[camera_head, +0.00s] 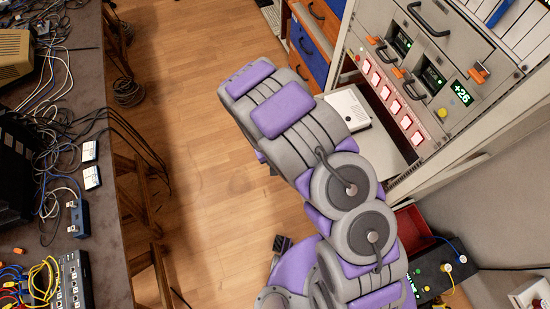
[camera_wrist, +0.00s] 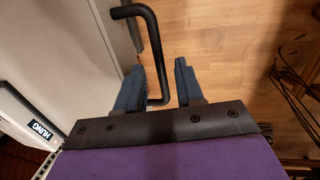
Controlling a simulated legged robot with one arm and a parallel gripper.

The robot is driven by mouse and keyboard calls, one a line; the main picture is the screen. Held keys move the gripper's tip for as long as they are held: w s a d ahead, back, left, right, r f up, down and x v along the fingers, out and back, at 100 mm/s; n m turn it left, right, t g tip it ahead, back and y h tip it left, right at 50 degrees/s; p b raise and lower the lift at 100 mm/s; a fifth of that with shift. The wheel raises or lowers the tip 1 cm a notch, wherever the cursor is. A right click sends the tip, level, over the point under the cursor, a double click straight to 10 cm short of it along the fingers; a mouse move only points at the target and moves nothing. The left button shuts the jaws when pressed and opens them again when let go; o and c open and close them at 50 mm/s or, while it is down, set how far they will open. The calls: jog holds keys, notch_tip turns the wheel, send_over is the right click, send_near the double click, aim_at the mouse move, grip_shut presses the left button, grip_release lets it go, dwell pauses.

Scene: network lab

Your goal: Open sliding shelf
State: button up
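The sliding shelf (camera_head: 392,145) is a pale flat panel low in the rack, under a row of red-lit buttons, partly hidden by my arm. In the wrist view, a pale grey panel (camera_wrist: 62,45), seemingly this shelf, fills the upper left. A black bar handle (camera_wrist: 153,45) stands out from its edge. My gripper (camera_wrist: 160,75) has two blue-grey fingers spread apart. My gripper is hidden in the head view.
A white device (camera_head: 346,108) sits at the shelf's left side. Rack modules with black handles and orange latches (camera_head: 478,73) are above. A cluttered bench (camera_head: 105,225) stands at left, with cables (camera_head: 128,92) hanging beside it. Wooden floor (camera_head: 195,150) between is mostly clear.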

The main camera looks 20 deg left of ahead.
notch_tip(320, 180, up, 17)
jog(key=s+a+p, duration=0.1)
jog(key=a+p, duration=0.1)
jog(key=shift+s+a, duration=0.2)
jog(key=shift+s, duration=0.2)
jog(key=shift+f, duration=0.1)
jog(key=s+d+r+m+g+b, duration=0.1)
jog(key=s+d+r+m+g, duration=0.2)
jog(key=d+r, duration=1.3)
jog(key=s+d+r+m+y, duration=0.1)
jog(key=s+d+r+m, duration=0.1)
jog(key=s+d, duration=0.4)
jog(key=s+d+r+m+b, duration=0.1)
jog(key=s+d, duration=0.5)
jog(key=s, duration=0.7)
notch_tip(320, 180, up, 2)
jog(key=shift+r+m+y, duration=0.1)
jog(key=shift+m+y, duration=0.3)
jog(key=shift+m, duration=0.3)
